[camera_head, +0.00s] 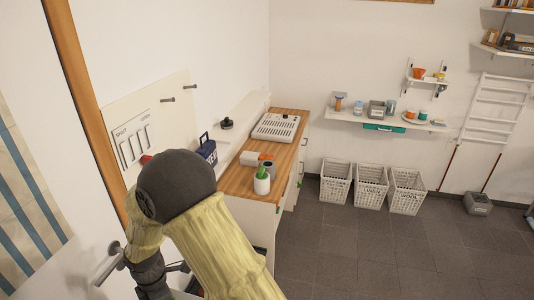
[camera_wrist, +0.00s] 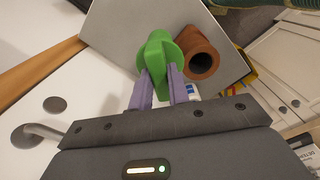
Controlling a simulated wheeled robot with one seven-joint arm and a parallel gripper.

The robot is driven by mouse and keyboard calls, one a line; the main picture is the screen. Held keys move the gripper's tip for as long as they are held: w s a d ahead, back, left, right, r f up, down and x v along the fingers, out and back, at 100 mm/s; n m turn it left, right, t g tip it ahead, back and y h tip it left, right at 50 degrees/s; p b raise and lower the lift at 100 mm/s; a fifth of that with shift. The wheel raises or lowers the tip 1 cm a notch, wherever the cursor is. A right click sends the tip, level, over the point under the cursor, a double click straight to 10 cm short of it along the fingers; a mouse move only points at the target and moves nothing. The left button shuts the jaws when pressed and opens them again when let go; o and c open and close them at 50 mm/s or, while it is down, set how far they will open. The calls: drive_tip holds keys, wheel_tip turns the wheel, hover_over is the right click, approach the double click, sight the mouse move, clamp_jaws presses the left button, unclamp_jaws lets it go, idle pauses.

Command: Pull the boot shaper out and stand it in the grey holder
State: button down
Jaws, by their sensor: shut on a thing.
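In the wrist view, my gripper (camera_wrist: 162,84) has its two purple fingers closed on a bright green piece (camera_wrist: 158,52), which looks like the boot shaper's grip. The green piece has a raised fin and a rounded base. Just right of it is a brown, round, hollow opening (camera_wrist: 201,62), perhaps a boot top. The lower part of the green piece is hidden, so I cannot tell whether it is still inside something. I cannot pick out the grey holder for sure. In the head view, my arm hides the gripper and the green piece.
A wooden counter (camera_head: 228,179) carries a white pot with a green top (camera_head: 262,182), a dark blue caddy (camera_head: 206,149) and a white device (camera_head: 276,127). White baskets (camera_head: 370,188) and a grey box (camera_head: 478,203) stand by the far wall.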

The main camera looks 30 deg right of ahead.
drive_tip(key=w+d+f+m+p, duration=0.2)
drive_tip(key=d+f+m, duration=0.2)
drive_tip(key=d+m, duration=0.6)
drive_tip(key=w+d+f+m+p, duration=0.2)
drive_tip(key=d+f+m, duration=0.2)
drive_tip(key=d+m, duration=0.6)
drive_tip(key=shift+d+m+p, duration=0.3)
drive_tip(key=shift+m+p, duration=0.05)
drive_tip(key=shift+m, duration=0.15)
drive_tip(key=shift+a, duration=0.15)
